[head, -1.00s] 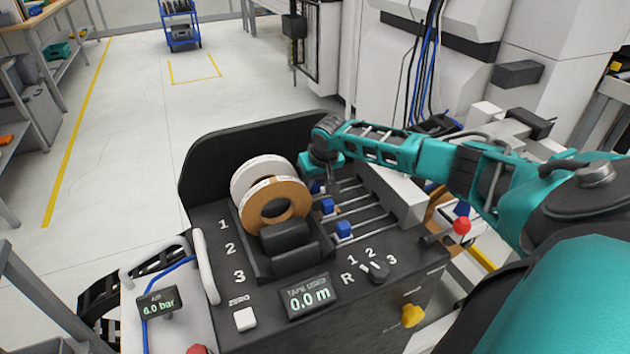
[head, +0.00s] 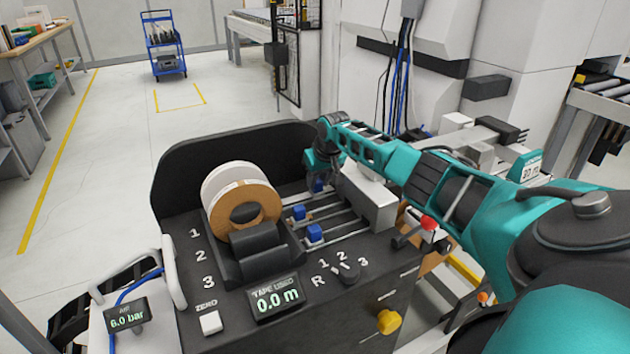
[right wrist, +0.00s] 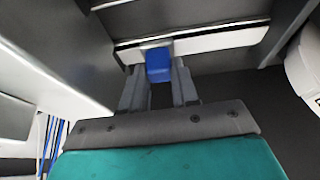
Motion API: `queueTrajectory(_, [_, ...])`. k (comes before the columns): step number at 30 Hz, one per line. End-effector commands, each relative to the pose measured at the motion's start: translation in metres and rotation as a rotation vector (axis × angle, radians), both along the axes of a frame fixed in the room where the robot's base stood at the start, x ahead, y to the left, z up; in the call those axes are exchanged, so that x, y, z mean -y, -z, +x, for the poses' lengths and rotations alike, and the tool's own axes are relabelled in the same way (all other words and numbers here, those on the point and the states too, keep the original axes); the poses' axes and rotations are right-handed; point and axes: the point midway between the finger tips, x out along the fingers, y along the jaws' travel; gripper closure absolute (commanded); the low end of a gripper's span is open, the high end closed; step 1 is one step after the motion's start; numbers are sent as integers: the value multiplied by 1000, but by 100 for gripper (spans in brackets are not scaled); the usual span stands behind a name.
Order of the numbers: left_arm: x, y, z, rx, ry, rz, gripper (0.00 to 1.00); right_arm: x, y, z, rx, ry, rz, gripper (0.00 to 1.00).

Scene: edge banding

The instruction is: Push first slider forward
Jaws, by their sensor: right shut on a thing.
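Three blue slider knobs sit on parallel rails on the black machine top. The first slider (head: 318,186) is on the farthest rail, further right than the second slider (head: 299,213) and the third slider (head: 314,234). My right gripper (head: 319,178) is at the first slider and partly hides it in the head view. In the right wrist view the blue knob (right wrist: 158,66) sits between the two grey fingertips (right wrist: 160,85), which are shut on it. My left gripper is not in view.
Tape rolls (head: 268,207) stand left of the rails, in front of a black back panel (head: 190,165). A grey block (head: 368,203) lies at the rails' right end. A tape display (head: 277,300) reading 0.0 m and a selector knob (head: 347,273) are in front.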

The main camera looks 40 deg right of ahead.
Motion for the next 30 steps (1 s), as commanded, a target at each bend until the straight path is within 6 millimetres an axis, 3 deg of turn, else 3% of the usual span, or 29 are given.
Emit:
queueTrajectory(1, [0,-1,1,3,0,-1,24,5,-3,-1,4,5,-9,100])
queueTrajectory(2, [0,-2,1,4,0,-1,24,5,-3,-1,4,5,-9,70])
queueTrajectory(5, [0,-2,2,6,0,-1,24,6,-3,-1,3,7,-10,60])
queueTrajectory(20, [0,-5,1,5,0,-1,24,3,-7,-3,0,4,-5,60])
queueTrajectory(30, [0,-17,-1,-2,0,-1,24,-3,-56,-23,0,3,-9,60])
